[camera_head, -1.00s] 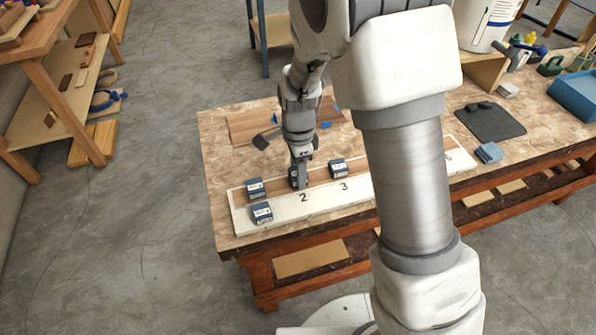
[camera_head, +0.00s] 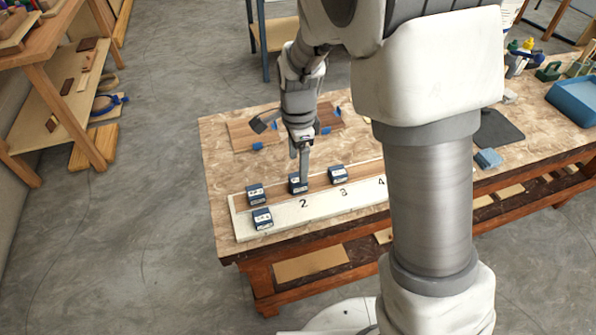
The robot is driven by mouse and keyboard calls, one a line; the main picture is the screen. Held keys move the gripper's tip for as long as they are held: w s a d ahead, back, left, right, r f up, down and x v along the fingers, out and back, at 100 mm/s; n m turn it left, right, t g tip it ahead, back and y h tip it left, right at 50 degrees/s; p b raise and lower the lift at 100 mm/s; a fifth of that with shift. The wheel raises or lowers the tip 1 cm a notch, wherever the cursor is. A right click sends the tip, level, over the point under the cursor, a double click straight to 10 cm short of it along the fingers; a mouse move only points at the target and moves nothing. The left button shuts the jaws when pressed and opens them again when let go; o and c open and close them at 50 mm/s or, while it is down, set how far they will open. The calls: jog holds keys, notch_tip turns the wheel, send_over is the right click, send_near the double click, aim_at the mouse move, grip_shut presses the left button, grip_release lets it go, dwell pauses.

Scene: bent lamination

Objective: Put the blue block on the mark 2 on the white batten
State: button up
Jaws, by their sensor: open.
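The white batten (camera_head: 330,204) lies along the front of the table, with black numbers 2, 3 and 4 showing. A dark blue block with a pale label (camera_head: 298,184) stands just behind the number 2, at the batten's back edge. Another blue block (camera_head: 337,174) stands behind the 3. Two more stand at the left end, one at the back (camera_head: 256,194) and one nearer the front (camera_head: 262,218). My gripper (camera_head: 304,168) points down, open, just above and behind the block at 2. Its fingertips overlap that block in the picture; whether they touch it is unclear.
Brown boards with blue tape (camera_head: 270,134) lie behind my gripper. A dark mat (camera_head: 498,128), a light blue block-like item (camera_head: 488,158) and a blue bin (camera_head: 577,98) are on the right. My arm hides the batten's right part.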

jog(key=s+d+r+n+t, duration=0.1)
jog(key=s+d+r+n, duration=0.15)
jog(key=r, duration=0.35)
jog(key=s+d+r+n+t+y, duration=0.1)
jog(key=s+d+r+n, duration=0.15)
jog(key=r, duration=0.25)
jog(key=s+d+r+n+t, duration=0.1)
jog(key=s+d+r+n, duration=0.15)
jog(key=r, duration=0.35)
jog(key=s+d+r+n+t, duration=0.1)
jog(key=s+d+n, duration=0.1)
jog(key=s, duration=0.3)
jog(key=s+d+r+n+t+h, duration=0.1)
jog(key=s+d+r+n, duration=0.1)
jog(key=s+n, duration=0.3)
jog(key=shift+s+d+t, duration=0.3)
jog(key=shift+s+d, duration=0.15)
jog(key=shift+s, duration=0.15)
jog(key=shift+p, duration=0.3)
notch_tip(320, 180, up, 2)
jog(key=shift+r+p, duration=0.1)
jog(key=shift+p, duration=0.9)
